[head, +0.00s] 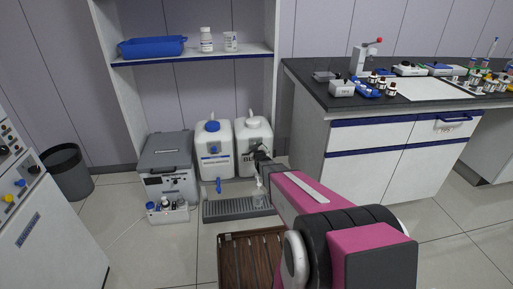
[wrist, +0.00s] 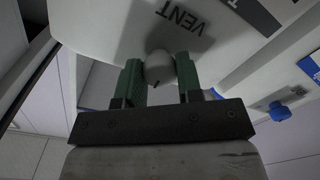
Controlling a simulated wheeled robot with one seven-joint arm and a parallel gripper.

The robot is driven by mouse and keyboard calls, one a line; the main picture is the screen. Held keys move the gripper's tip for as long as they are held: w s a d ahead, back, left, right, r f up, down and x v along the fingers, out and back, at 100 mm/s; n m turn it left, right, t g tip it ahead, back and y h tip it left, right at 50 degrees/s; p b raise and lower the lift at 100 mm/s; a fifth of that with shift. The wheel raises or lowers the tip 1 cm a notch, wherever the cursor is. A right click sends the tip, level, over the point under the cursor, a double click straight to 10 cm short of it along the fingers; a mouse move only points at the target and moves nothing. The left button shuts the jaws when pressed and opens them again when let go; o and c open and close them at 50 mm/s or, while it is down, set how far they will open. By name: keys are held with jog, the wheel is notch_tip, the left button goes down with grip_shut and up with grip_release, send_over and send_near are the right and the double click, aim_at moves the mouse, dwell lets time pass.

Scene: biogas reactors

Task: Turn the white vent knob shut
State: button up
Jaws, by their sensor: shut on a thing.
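The white vent knob (wrist: 160,68) shows in the wrist view, just below the printed word VENT on a white container wall. A dark mark shows on its face. My gripper (wrist: 160,76) has one green finger on each side of the knob and is shut on it. In the head view my gripper (head: 262,158) reaches the right-hand white container (head: 254,135). The arm and gripper hide the knob there.
A white container with a blue cap (head: 213,142) and blue tap stands to the left. A grey drip tray (head: 236,207) lies in front on the floor. A grey box (head: 167,160) is further left, and a black-topped bench (head: 310,78) stands to the right.

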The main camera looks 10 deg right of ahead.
jog(key=shift+n+h, duration=0.3)
jog(key=shift+n, duration=3.4)
jog(key=shift+f+n, duration=0.1)
jog(key=shift+n, duration=0.2)
jog(key=o, duration=0.9)
jog(key=s, duration=1.1)
jog(key=shift+r, duration=0.3)
